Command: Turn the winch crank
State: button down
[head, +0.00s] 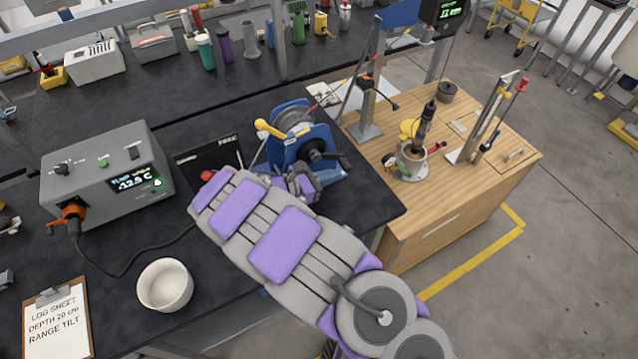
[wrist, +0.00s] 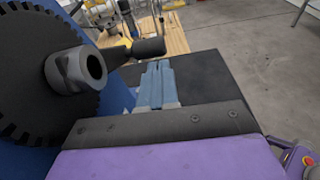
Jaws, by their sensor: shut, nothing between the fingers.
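The blue winch (head: 290,150) with its cable drum stands on the dark bench, with a yellow lever (head: 268,128) at its upper left. Its black crank hub (head: 316,150) faces my arm's side, and a dark crank handle (head: 343,160) sticks out to the right. In the wrist view, the hub (wrist: 80,70) and toothed wheel fill the left, and the dark handle knob (wrist: 148,47) shows just beyond my fingertips. My gripper (wrist: 158,68) is shut and empty, its fingers together just below the knob; contact cannot be told. In the head view, my gripper (head: 305,184) is beside the winch's front.
A grey control box (head: 105,175), a white bowl (head: 165,286) and a clipboard (head: 57,318) are on the bench at left. A wooden cabinet (head: 440,200) with tools stands at right. The bench right of the winch is clear.

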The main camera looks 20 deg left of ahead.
jog(key=shift+w+d+r, duration=0.15)
dwell(0.3)
jog(key=shift+w+d+r+t+h+p, duration=0.25)
jog(key=shift+w+r+t+h+p, duration=0.15)
jog(key=shift+t, duration=0.1)
jog(key=shift+s+f, duration=0.15)
